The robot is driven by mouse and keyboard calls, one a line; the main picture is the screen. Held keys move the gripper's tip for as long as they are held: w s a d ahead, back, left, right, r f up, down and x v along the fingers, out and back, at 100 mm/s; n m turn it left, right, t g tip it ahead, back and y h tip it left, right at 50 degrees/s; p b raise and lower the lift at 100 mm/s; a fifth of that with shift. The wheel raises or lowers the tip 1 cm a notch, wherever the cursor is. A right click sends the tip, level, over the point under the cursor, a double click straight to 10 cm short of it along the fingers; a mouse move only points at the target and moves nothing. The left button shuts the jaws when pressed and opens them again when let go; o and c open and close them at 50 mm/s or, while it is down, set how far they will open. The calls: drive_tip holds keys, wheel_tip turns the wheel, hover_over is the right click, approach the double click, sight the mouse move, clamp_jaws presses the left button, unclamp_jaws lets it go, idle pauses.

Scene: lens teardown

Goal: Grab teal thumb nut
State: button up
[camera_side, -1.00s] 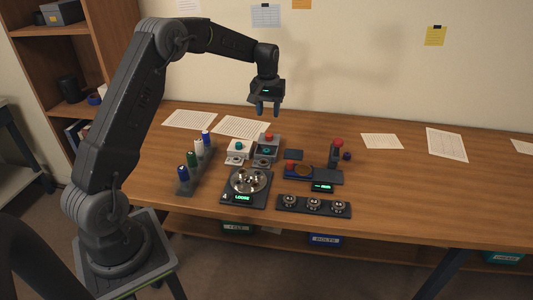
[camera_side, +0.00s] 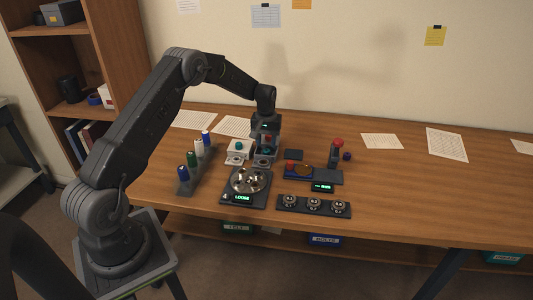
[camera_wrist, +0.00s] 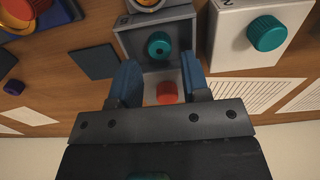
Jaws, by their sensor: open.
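A teal knurled nut (camera_wrist: 158,45) with a dark centre is on the grey block (camera_wrist: 125,42). In the wrist view it lies just beyond my fingertips, midway between them and not gripped. A second teal knob (camera_wrist: 266,33) is on the white block (camera_wrist: 226,50) to the right; it also shows in the side view (camera_side: 239,146).
A rack with several capped tubes (camera_side: 192,158) stands to the left. A round dish on a scale-like base (camera_side: 258,198) reading LOOSE is in front. A dark tray with round metal parts (camera_side: 330,209) and a red-topped post (camera_side: 337,150) are to the right. The far right table is mostly clear.

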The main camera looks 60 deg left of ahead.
sight(266, 150)
drive_tip(key=shift+w+f, duration=0.1)
drive_tip(key=shift+f, duration=1.8)
drive_tip(key=c, duration=0.7)
